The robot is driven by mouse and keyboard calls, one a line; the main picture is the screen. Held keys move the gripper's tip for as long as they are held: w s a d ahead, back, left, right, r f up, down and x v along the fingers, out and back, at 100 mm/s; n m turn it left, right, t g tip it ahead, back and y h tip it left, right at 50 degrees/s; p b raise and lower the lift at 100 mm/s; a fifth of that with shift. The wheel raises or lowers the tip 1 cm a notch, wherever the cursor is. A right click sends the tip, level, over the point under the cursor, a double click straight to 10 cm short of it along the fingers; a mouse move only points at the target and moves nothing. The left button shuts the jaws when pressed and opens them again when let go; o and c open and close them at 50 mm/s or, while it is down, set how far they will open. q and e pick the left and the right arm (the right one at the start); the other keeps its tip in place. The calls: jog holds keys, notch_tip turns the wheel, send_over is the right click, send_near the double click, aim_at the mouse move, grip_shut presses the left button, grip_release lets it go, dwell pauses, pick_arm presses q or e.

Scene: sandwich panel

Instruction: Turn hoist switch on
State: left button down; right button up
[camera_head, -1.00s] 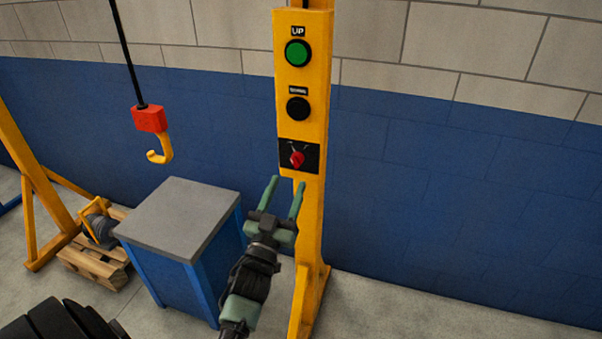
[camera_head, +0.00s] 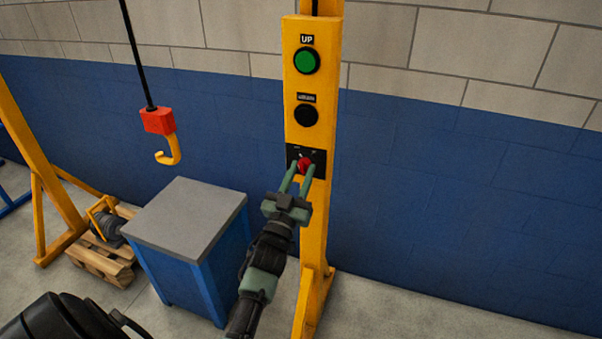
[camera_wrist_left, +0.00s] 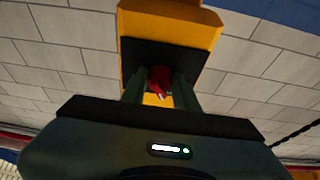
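The hoist switch is a red rotary knob (camera_head: 304,164) on a black plate (camera_head: 320,158), low on the yellow control post. My left gripper (camera_head: 299,174) reaches up to it from below, one green finger on each side of the knob. In the left wrist view the red knob (camera_wrist_left: 160,79) fills the gap between the fingertips (camera_wrist_left: 160,88), and the fingers look closed on it. The fingers partly hide the knob and plate, so its exact turn is hard to read. My right gripper is not in view.
Above the switch are a green UP button (camera_head: 306,61) and a black button (camera_head: 305,115). A yellow hook with a red block (camera_head: 158,121) hangs at left. A blue cabinet with a grey top (camera_head: 188,215) stands below, beside a wooden pallet (camera_head: 108,262). The right side is clear.

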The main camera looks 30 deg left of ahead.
pick_arm(q)
jog(key=shift+m, duration=0.5)
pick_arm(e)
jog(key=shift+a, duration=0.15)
pick_arm(q)
jog(key=shift+a+m+h, duration=0.15)
jog(key=shift+m+h, duration=0.55)
jog(key=shift+m, duration=0.2)
jog(key=m+h+p, duration=0.1)
jog(key=m+h, duration=0.1)
jog(key=m, duration=0.3)
jog(key=shift+a+r, duration=0.1)
jog(key=shift+a, duration=0.05)
jog(key=m+h, duration=0.1)
jog(key=m, duration=0.1)
jog(key=m+h+p, duration=0.1)
jog(key=m, duration=0.1)
jog(key=shift+s+a+r+m+g+h, duration=0.1)
jog(key=shift+r+m+g+h, duration=0.05)
jog(key=shift+m+g+h, duration=0.2)
jog(key=shift+a+m+g+h+p, duration=0.1)
jog(key=shift+m+g+h+p, duration=0.45)
jog(key=shift+m+p, duration=0.85)
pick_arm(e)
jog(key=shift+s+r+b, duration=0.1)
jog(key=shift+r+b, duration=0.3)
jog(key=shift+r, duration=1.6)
pick_arm(q)
jog(key=shift+m, duration=0.55)
